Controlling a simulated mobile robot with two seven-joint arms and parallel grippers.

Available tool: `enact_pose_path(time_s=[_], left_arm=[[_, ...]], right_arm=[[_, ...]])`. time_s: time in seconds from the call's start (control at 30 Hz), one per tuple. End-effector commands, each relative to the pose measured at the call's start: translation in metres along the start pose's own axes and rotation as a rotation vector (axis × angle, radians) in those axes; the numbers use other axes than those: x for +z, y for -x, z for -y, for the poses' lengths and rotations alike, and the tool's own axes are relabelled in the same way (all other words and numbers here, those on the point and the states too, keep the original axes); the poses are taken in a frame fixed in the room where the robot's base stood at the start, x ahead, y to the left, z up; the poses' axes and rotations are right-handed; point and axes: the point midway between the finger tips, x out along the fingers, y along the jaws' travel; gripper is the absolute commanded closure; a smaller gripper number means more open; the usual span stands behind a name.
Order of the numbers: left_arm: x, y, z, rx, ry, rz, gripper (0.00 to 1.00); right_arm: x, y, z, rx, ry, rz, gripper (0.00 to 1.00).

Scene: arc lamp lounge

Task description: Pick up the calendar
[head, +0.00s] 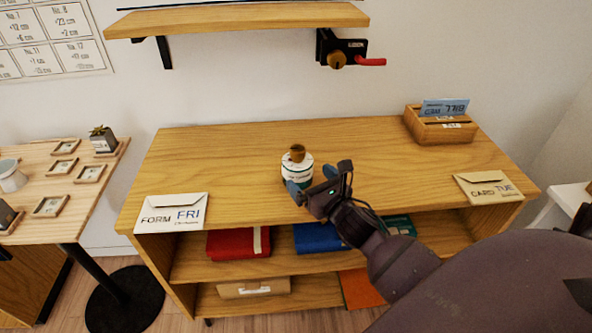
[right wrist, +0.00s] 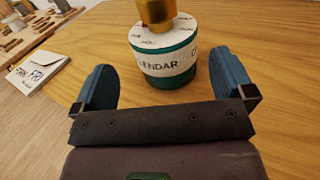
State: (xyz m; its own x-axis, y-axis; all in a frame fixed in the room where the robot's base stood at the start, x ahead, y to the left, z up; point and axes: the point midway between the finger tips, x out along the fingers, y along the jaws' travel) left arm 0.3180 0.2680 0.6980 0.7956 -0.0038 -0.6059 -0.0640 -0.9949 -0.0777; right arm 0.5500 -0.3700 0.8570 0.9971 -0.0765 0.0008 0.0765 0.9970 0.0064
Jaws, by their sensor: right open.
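The calendar (head: 298,166) is a short white and green cylinder with a brass-coloured knob on top. It stands upright on the wooden cabinet top, near the middle. In the right wrist view the calendar (right wrist: 166,58) shows the letters "ENDAR" on its white band. My right gripper (head: 312,186) is at the calendar's near side. In the right wrist view its blue fingers (right wrist: 165,82) are spread wide, one to each side, with the calendar ahead between them and a gap on both sides. My left gripper is not in view.
A "FORM FRI" envelope (head: 172,213) lies at the cabinet's front left, and a "CARD TUE" envelope (head: 489,187) at the front right. A wooden letter box (head: 440,128) stands back right. A wall shelf (head: 236,19) hangs above. The cabinet top around the calendar is clear.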

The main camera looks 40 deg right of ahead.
Motion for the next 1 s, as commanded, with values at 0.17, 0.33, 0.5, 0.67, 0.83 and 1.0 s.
enact_pose_path(time_s=[0.17, 0.33, 0.5, 0.67, 0.83, 1.0], left_arm=[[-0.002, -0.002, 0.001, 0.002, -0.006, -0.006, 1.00], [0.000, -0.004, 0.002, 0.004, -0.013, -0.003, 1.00], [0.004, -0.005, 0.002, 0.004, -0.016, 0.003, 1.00], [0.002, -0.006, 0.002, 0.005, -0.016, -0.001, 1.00], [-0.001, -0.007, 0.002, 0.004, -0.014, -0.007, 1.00], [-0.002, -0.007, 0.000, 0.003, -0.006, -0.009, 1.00]], right_arm=[[0.000, -0.010, 0.000, -0.001, -0.002, -0.001, 0.00], [-0.002, -0.026, 0.002, 0.000, -0.002, -0.001, 0.00], [-0.003, -0.049, 0.004, 0.000, -0.002, -0.001, 0.00], [-0.002, -0.060, 0.004, 0.000, -0.002, -0.002, 0.00], [-0.002, -0.061, 0.005, -0.001, -0.001, -0.002, 0.00], [-0.002, -0.061, 0.004, 0.000, -0.001, -0.001, 0.12]])
